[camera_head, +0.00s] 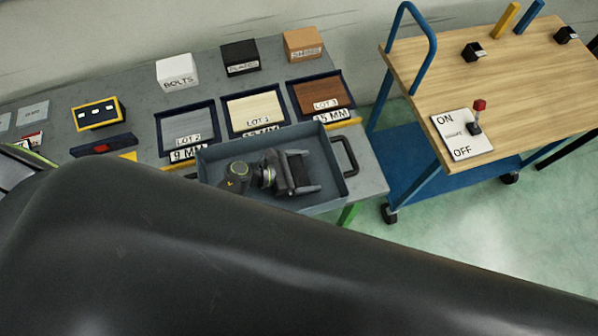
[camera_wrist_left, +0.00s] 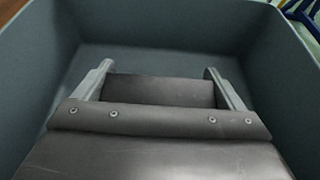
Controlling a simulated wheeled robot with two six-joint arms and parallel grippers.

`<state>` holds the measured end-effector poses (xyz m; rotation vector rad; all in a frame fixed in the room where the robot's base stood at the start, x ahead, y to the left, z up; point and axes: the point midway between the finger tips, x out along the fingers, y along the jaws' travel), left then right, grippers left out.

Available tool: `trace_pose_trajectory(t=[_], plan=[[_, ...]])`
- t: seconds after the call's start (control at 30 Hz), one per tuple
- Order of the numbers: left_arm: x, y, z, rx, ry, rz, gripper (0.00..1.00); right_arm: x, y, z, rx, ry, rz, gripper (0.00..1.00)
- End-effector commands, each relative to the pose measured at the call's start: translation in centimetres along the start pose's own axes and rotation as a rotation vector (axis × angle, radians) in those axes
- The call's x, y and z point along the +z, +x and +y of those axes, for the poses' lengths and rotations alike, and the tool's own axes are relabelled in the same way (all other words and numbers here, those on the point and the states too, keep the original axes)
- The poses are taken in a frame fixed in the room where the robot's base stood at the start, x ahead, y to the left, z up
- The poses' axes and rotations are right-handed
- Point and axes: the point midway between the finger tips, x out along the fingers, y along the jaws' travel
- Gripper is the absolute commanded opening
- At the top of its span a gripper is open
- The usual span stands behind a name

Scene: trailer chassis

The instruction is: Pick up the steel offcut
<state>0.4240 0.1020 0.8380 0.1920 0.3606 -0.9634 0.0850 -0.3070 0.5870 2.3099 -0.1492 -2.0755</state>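My left gripper (camera_head: 306,173) is down inside the grey-blue tray (camera_head: 252,201), with its two fingers wide apart. In the left wrist view the fingers (camera_wrist_left: 160,76) point toward the far wall of the tray. My right gripper is not in view.
Behind the tray stand the LOT 2 tray (camera_head: 187,127), a pale-wood tray (camera_head: 255,108) and the LOT 3 tray (camera_head: 320,97). Several labelled blocks stand behind them. The tray's handle (camera_head: 345,156) is at its right. A wooden-topped trolley (camera_head: 510,75) with an ON/OFF switch plate (camera_head: 461,136) stands to the right.

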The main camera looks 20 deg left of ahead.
Motion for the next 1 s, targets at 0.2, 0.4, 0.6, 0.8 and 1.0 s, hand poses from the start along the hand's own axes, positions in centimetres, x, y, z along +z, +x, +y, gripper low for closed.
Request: trace_pose_trajectory(t=[0.2,0.4,0.6,0.8,1.0], plan=[[0.0,0.0,0.0,0.000,0.000,-0.001,0.63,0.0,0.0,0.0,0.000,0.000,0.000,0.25],[0.1,-0.1,0.0,0.000,0.000,-0.001,0.63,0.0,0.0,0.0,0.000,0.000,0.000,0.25],[1.1,-0.5,0.0,0.000,0.001,-0.002,0.63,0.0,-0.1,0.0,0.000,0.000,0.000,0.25],[3.4,-1.4,0.0,0.001,0.003,-0.004,0.63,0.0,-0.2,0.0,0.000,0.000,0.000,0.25],[6.3,-2.6,0.0,0.001,0.004,-0.003,0.63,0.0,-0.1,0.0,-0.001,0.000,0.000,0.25]])
